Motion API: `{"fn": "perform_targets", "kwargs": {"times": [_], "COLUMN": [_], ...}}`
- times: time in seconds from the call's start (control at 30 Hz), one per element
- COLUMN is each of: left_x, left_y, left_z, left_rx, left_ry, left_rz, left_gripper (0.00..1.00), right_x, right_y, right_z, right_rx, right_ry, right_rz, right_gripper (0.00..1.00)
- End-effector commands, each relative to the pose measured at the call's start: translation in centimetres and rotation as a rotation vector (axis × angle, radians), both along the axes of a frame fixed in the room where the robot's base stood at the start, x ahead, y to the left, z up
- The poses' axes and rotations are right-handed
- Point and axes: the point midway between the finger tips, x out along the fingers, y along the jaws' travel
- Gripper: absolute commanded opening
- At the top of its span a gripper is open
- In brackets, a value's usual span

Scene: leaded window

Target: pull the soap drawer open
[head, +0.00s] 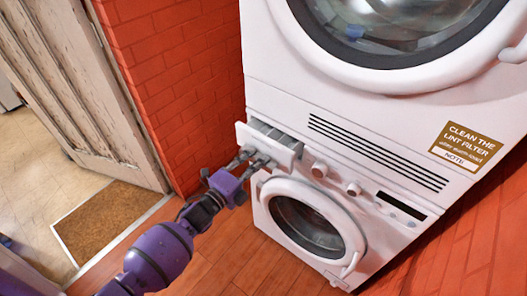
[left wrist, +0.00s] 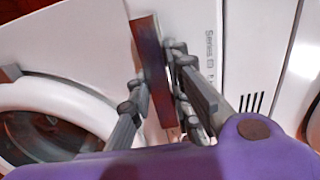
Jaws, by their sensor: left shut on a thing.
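The soap drawer (head: 284,153) is a white-fronted drawer at the upper left of the lower machine. It stands out from the machine, and its grey inside shows behind the front. My left gripper (head: 250,160) comes from the lower left and is shut on the drawer front, at its left part. In the left wrist view the two grey fingers (left wrist: 160,95) lie on either side of a dark reddish panel (left wrist: 148,60), which looks like the drawer front seen nearly edge-on. The exact contact is partly hidden by the fingers. My right gripper is in neither view.
The lower machine (head: 350,190) has a round door (head: 308,222) below the drawer and two knobs to its right. Another machine (head: 400,40) is stacked above. A red brick wall (head: 180,60) and a wooden door (head: 70,80) stand left. The wooden floor (head: 235,250) in front is clear.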

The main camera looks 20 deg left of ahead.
Motion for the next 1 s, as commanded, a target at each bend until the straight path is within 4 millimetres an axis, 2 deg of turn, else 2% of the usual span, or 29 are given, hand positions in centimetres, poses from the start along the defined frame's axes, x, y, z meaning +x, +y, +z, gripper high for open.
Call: {"fn": "perform_targets", "kwargs": {"times": [0.03, 0.2, 0.4, 0.5, 0.7, 1.0], "left_x": [-1.6, -6.0, -10.2, -11.6, -13.1, -13.3], "left_y": [0.6, 2.2, 3.6, 4.2, 4.7, 4.7], "left_z": [-0.4, -0.5, -0.6, -0.7, -0.8, -0.9], "left_rx": [0.004, 0.005, 0.004, 0.004, 0.004, 0.005], "left_ry": [0.014, 0.015, 0.016, 0.017, 0.017, 0.019], "left_rz": [0.005, 0.005, 0.004, 0.005, 0.004, 0.004], "left_gripper": [0.0, 0.0, 0.0, 0.0, 0.0, 0.0], "right_x": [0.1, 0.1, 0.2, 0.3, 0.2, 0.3], "right_y": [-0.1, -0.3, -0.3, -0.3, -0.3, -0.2], "right_z": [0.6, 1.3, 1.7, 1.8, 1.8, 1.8], "right_rx": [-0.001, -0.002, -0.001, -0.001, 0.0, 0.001], "right_ry": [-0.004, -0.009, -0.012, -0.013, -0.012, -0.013], "right_rz": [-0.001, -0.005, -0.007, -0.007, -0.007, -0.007], "right_gripper": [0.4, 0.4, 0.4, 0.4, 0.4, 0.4]}}
